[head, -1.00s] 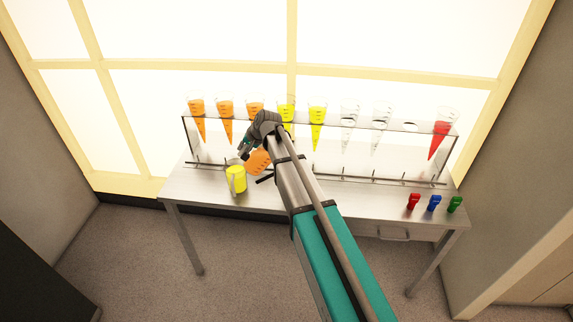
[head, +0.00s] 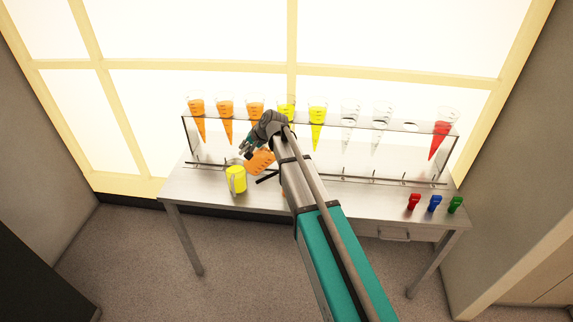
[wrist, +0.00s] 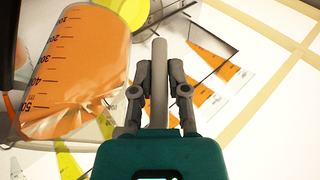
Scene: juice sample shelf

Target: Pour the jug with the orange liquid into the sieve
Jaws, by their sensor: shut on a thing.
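The jug with orange liquid (head: 260,162) is tilted above the left part of the steel table. It fills the upper left of the wrist view (wrist: 75,60), its scale marks facing me. My gripper (wrist: 158,75) is shut on the jug's grey bar-like handle; in the head view my gripper (head: 249,145) is just above and left of the jug. A small grey round thing, perhaps the sieve (head: 234,162), shows partly behind the yellow jug, left of the orange jug. I see no clear stream of liquid.
The yellow jug (head: 236,181) stands close to the left of the orange jug. A clear rack (head: 330,120) behind holds orange, yellow, clear and red cones. Red (head: 413,202), blue (head: 434,203) and green (head: 455,204) items stand at the table's right end.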

